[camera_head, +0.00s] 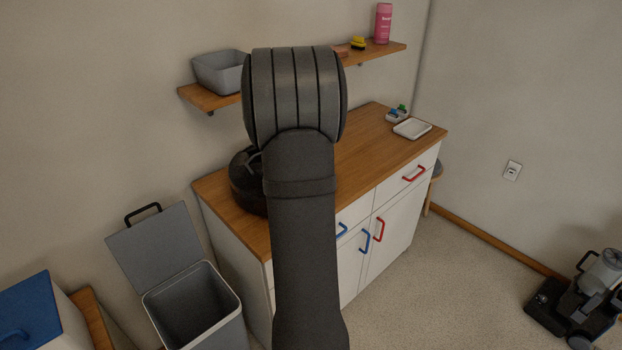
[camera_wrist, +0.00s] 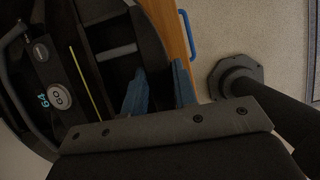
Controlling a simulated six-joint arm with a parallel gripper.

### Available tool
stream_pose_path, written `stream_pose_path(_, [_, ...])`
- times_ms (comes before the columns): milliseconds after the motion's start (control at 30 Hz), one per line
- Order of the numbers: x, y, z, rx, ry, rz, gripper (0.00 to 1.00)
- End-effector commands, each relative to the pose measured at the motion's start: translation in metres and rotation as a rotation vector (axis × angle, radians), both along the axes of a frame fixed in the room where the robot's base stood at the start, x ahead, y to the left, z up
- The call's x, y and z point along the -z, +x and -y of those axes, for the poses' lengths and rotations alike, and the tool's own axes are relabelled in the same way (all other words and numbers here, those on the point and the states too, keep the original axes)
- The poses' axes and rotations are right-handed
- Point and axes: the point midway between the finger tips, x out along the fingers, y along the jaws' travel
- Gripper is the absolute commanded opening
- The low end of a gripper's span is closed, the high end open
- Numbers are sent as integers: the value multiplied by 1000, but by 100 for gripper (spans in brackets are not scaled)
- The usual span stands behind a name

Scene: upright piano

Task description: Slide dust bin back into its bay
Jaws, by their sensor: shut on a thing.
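A round black robot vacuum (camera_head: 243,182) sits on the wooden counter, partly hidden behind my arm. In the wrist view the vacuum (camera_wrist: 62,72) fills the left side, with a lit display and a round button. My gripper (camera_wrist: 158,72) has its two blue-grey fingers at the vacuum's edge, shut on a dark part that I take for the dust bin (camera_wrist: 152,50). The gripper is hidden behind my arm in the head view.
The white cabinet under the counter (camera_head: 357,150) has red and blue handles. A white tray (camera_head: 412,128) lies at the counter's right end. An open grey waste bin (camera_head: 190,305) stands left of the cabinet. A wall shelf (camera_head: 208,99) holds a grey basket (camera_head: 219,72).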

Motion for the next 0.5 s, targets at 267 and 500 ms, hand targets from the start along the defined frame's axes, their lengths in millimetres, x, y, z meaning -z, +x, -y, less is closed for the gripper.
stream_pose_path(267, [4,0,0,0,0,0,0])
stream_pose_path(500, [8,0,0,-1,0,0,0])
